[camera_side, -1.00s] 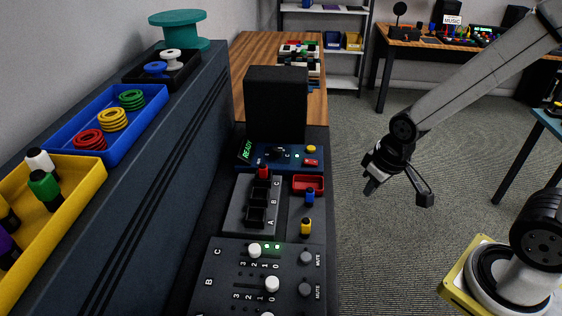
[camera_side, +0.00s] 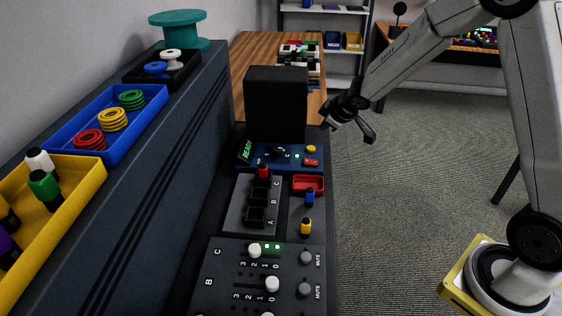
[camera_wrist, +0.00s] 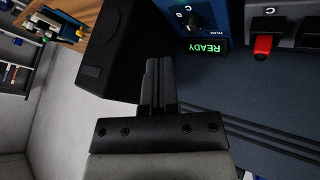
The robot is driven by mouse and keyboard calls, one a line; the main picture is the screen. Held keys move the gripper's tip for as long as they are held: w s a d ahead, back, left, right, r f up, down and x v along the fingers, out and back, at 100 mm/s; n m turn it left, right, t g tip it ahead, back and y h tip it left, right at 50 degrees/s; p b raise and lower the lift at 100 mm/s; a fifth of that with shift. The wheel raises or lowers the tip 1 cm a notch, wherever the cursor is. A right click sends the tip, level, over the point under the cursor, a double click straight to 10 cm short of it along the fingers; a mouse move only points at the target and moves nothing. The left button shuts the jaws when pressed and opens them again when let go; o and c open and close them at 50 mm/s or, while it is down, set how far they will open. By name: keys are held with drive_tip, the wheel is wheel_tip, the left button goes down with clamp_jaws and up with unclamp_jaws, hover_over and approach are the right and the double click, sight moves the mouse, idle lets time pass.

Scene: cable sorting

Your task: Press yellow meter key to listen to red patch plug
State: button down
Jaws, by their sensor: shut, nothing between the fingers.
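The yellow meter key (camera_side: 311,149) is a small round button at the right of the blue meter panel (camera_side: 268,163), whose display reads READY in green (camera_side: 247,150). The red patch plug (camera_side: 263,172) stands upright in socket C of the patch block (camera_side: 240,204). In the wrist view the red plug (camera_wrist: 263,46) is at upper right, and the READY display (camera_wrist: 208,46) is beside it; the yellow key is not seen there. My gripper (camera_side: 326,126) is shut and empty, in the air to the right of the black speaker, near the panel. Its closed fingers (camera_wrist: 158,75) show in the wrist view.
The black speaker (camera_side: 276,104) stands behind the panel. The mixer (camera_side: 262,277) lies nearest. Coloured trays line the left shelf. Open floor lies to the right.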

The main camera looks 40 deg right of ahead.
sight(313, 149)
drive_tip(key=w+d+f+n+t+y, duration=0.1)
drive_tip(key=w+d+f+n, duration=0.1)
drive_tip(key=w, duration=0.6)
drive_tip(key=shift+d+f+n+t, duration=0.2)
drive_tip(key=shift+d+n+t, duration=0.2)
drive_tip(key=shift+d+n, duration=0.7)
drive_tip(key=shift+w+d+m, duration=0.1)
drive_tip(key=shift+d+m, duration=0.15)
drive_tip(key=shift+m, duration=0.05)
drive_tip(key=shift+f, duration=0.25)
drive_tip(key=shift+f, duration=4.1)
drive_tip(key=shift+f, duration=0.9)
drive_tip(key=shift+r, duration=0.9)
drive_tip(key=shift+r, duration=0.1)
